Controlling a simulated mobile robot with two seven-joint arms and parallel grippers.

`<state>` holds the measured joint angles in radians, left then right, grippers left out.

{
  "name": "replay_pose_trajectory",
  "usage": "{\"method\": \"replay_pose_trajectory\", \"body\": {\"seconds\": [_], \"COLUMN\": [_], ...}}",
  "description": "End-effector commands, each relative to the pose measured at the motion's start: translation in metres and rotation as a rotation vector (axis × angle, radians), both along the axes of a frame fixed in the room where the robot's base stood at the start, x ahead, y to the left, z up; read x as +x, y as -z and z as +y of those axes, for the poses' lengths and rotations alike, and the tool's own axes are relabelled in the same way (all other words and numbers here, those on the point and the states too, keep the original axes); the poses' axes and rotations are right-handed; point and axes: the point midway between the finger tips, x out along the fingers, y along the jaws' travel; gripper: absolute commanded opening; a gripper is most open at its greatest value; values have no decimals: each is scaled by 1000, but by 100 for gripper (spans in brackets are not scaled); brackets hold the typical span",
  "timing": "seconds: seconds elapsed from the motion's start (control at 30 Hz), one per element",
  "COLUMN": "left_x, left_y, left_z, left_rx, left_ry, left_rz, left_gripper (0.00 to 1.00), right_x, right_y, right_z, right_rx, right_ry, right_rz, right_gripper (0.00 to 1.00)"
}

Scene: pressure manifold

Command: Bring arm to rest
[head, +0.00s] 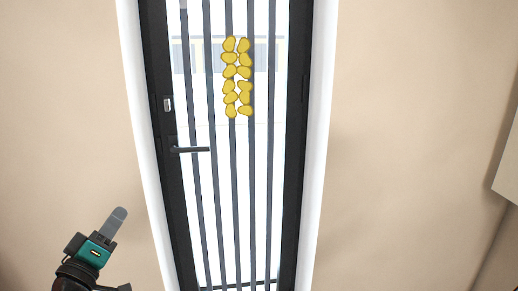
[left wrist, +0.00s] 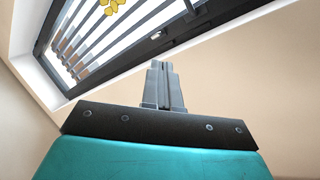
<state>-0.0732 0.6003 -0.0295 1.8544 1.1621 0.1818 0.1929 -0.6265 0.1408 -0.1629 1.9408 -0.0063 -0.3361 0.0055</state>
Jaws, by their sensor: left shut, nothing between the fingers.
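My left gripper (head: 117,221) is at the lower left of the head view, in front of the beige wall and left of the door. Its grey fingers are together, with nothing between them, and they point up and slightly right. In the left wrist view the shut fingers (left wrist: 160,75) stand up from the dark plate above the teal body. They are apart from the door and the wall as far as I can tell. My right gripper is not in view.
A dark-framed door (head: 295,120) with vertical bars stands in the middle, set in a white surround (head: 322,110). It has a dark lever handle (head: 190,149) on its left side. Several yellow rounded shapes (head: 229,58) show in two columns on it. Beige wall (head: 410,130) is bare on the right.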

Motion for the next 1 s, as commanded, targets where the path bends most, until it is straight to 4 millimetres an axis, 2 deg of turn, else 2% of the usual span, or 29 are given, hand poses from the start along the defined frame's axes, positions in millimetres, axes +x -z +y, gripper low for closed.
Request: {"method": "replay_pose_trajectory", "body": {"seconds": [0.03,0.2,0.3,0.4,0.5,0.67,1.0], "left_x": [-11,-61,-97,-132,-164,-213,-211], "left_y": [34,137,188,227,258,293,295], "left_z": [-14,-51,-62,-66,-65,-61,-132], "left_rx": [123,559,790,982,1150,1390,1064], "left_ry": [21,113,172,225,273,345,260], "left_rz": [77,307,420,508,578,668,714], "left_gripper": [0,0,0,0,0,0,0], "right_x": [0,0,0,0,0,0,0], "right_y": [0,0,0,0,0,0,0], "right_z": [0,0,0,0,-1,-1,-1], "right_rx": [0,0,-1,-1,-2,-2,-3], "right_ry": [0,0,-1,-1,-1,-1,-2], "right_rz": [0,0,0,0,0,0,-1], "right_gripper": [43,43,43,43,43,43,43]}}
